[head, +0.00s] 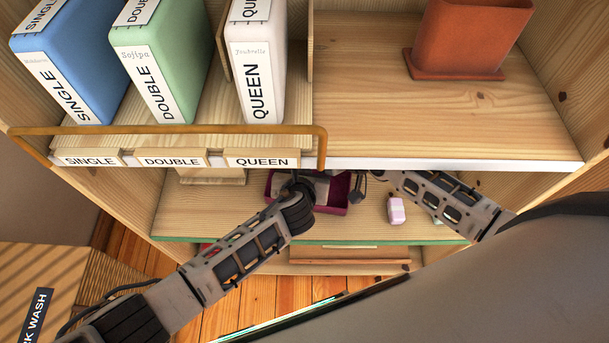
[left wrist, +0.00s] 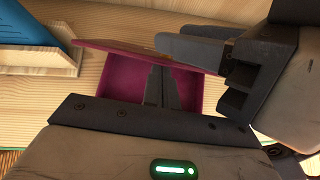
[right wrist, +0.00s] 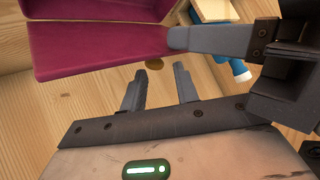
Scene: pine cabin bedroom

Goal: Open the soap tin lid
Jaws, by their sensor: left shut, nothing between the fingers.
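The magenta soap tin (head: 335,195) sits on the lower shelf, partly hidden by my arms. In the left wrist view its lid (left wrist: 112,50) is tilted up over the magenta inside (left wrist: 124,78). The tin also shows at the top of the right wrist view (right wrist: 95,50). My left gripper (left wrist: 161,88) is shut and empty, its fingertips at the tin's open front. My right gripper (right wrist: 158,88) is open and empty, just in front of the tin. Whether either gripper touches the tin is unclear.
The upper shelf board (head: 450,110) hangs close above both grippers. It holds upright linen packs behind a wooden rail (head: 180,129) and a terracotta pot (head: 470,35). A small pink block (head: 397,210) stands right of the tin. A blue-and-white item (right wrist: 222,45) lies behind in the right wrist view.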

